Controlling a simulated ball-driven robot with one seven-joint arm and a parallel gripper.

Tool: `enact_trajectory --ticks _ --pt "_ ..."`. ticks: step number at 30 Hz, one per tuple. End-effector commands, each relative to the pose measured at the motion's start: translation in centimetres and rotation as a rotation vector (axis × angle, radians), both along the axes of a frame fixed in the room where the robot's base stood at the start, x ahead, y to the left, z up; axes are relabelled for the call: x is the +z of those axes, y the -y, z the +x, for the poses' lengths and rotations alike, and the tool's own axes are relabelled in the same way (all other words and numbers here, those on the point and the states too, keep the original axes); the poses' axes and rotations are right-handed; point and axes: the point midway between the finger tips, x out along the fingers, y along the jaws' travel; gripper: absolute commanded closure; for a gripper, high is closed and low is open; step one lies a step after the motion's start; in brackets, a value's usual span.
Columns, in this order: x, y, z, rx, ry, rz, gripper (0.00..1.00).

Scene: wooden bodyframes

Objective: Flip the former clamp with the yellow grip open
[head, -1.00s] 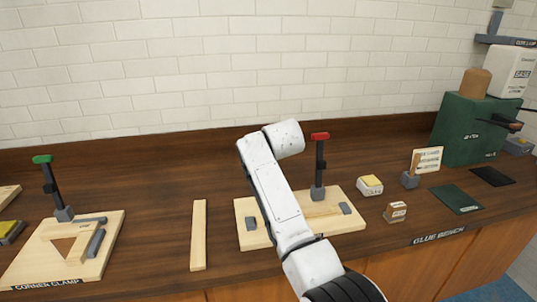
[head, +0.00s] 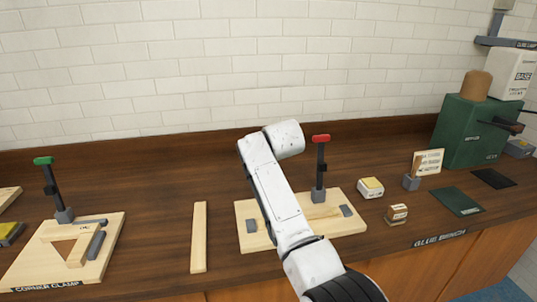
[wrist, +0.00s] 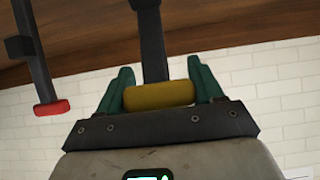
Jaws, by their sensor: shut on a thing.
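The yellow grip (wrist: 158,95) sits between the two teal fingers of my gripper (wrist: 158,76) in the wrist view. The fingers are shut on it, one at each end. Its dark lever (wrist: 152,40) runs from the grip toward the bench, which is at the top of that tilted view. In the head view my white arm hides the yellow grip, its lever and my gripper. The wooden former board (head: 340,227) shows on both sides of the arm.
A clamp with a red grip (head: 320,139) stands upright close by on the same board; its red end (wrist: 51,108) is left in the wrist view. A wooden strip (head: 199,237) and a green-grip corner clamp (head: 43,160) lie left. Small blocks (head: 370,187) stand right.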

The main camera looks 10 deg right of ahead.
Motion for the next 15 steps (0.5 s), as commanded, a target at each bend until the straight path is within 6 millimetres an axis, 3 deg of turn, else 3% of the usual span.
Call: enact_trajectory --ticks 1,10,11,15 --pt "-1.36 0.04 -0.32 -0.001 -0.025 0.002 0.89" --pt "-1.36 0.04 -0.32 -0.001 -0.025 0.002 0.89" --pt "-1.35 0.03 -0.31 -0.001 -0.025 0.002 0.31" --pt "-1.0 0.03 -0.23 -0.001 -0.018 0.001 0.18"
